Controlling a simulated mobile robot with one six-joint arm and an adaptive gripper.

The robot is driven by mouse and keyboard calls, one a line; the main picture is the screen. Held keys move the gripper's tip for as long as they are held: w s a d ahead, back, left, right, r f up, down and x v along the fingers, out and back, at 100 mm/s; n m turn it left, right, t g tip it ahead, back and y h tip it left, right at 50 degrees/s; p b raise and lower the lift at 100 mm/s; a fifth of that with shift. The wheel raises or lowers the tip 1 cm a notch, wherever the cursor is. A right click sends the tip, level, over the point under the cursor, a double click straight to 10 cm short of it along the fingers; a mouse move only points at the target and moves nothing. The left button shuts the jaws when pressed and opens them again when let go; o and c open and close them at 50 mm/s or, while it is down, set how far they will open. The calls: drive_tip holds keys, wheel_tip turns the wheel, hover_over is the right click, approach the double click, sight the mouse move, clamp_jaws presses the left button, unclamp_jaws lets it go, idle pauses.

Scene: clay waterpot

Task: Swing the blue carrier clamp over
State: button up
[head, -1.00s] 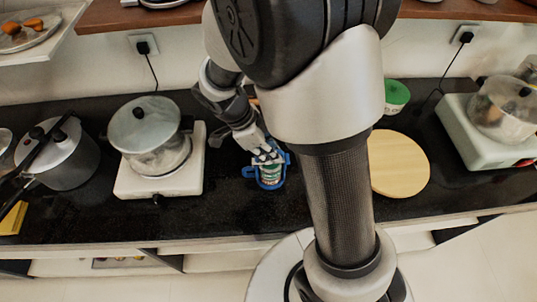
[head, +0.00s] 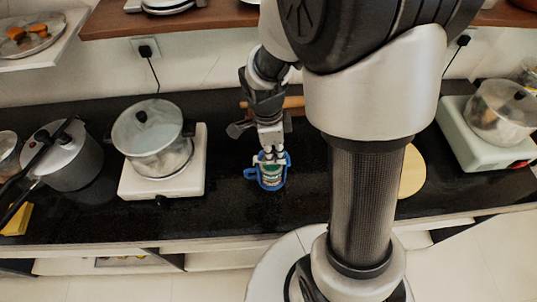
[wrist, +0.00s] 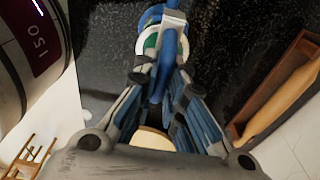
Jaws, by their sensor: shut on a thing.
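The blue carrier clamp (head: 250,173) stands on the black counter around a green and white jar (head: 272,175). In the wrist view the clamp's blue bar (wrist: 168,58) runs between my fingers, with the pale and green jar top (wrist: 150,42) beneath it. My gripper (head: 269,154) comes down from above and is shut on the clamp's upper part; its fingers also show in the wrist view (wrist: 158,95). My fingers hide part of the clamp, and I cannot tell how far its arm is swung.
A glass-lidded pot (head: 152,138) on a white cooker (head: 192,170) stands to the left. A round wooden board (head: 411,170) lies right, partly behind my arm. A wooden piece (head: 292,103) lies behind my gripper. The counter front is clear.

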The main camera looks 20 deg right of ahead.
drive_tip(key=shift+d+r, duration=0.15)
drive_tip(key=shift+s+d+r+t+y+p, duration=0.1)
drive_tip(key=shift+d+t+y+p, duration=0.15)
drive_tip(key=shift+y, duration=0.3)
drive_tip(key=shift+s+d+r+t+y+p, duration=0.15)
drive_tip(key=shift+y+p, duration=0.2)
drive_tip(key=shift+y, duration=0.2)
drive_tip(key=shift+w, duration=0.1)
drive_tip(key=shift+d+y+b, duration=0.3)
drive_tip(key=shift+y+b, duration=0.2)
drive_tip(key=shift+b, duration=0.2)
drive_tip(key=shift+d+r+t+y+b, duration=0.1)
drive_tip(key=shift+r+t+y+b, duration=0.05)
drive_tip(key=shift+t+y+b, duration=0.15)
